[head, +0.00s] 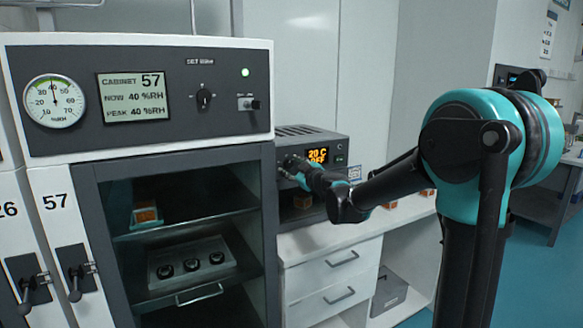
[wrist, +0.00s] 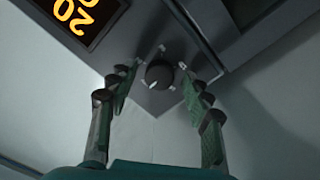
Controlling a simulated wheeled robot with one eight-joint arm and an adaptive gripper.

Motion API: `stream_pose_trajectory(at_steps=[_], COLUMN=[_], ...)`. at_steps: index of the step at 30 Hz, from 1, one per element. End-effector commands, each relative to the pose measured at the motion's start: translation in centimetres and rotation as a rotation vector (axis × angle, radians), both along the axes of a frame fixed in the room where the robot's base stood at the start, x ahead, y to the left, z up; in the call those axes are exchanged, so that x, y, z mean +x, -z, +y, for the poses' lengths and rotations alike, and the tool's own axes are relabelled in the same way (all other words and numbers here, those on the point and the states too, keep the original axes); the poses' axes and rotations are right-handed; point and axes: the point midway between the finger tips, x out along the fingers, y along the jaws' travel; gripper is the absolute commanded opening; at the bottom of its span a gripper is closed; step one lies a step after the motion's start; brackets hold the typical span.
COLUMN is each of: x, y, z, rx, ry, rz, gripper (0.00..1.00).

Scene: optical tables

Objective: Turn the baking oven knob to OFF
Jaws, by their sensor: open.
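The baking oven (head: 311,132) is a grey box on a white counter, partly behind the cabinet. Its orange display (head: 318,155) reads 20 C and OFF in the head view. The dark round oven knob (wrist: 159,74) shows in the wrist view with a white pointer mark towards the lower left of the picture. My gripper (wrist: 157,80) is open, with one finger on each side of the knob and visible gaps. In the head view my gripper (head: 290,166) is at the oven's front panel and hides the knob.
A humidity cabinet (head: 264,100) with a gauge, screen and its own knob (head: 204,97) stands close on the left. Its dark shelves hold a few items. Small orange-labelled blocks (head: 427,192) are on the counter (head: 325,238), above white drawers.

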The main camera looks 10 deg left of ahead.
Motion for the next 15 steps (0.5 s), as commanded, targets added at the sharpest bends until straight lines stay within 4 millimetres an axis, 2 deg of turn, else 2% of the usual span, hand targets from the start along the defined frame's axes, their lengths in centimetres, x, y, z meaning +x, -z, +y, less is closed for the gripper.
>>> stream_pose_trajectory(at_steps=[8,15], x=[-0.9,-4.5], y=[0.0,0.0], z=[-0.7,-3.1], rx=[0.001,0.0], ry=[0.001,0.001], rz=[0.001,0.0], gripper=[0.49,0.49])
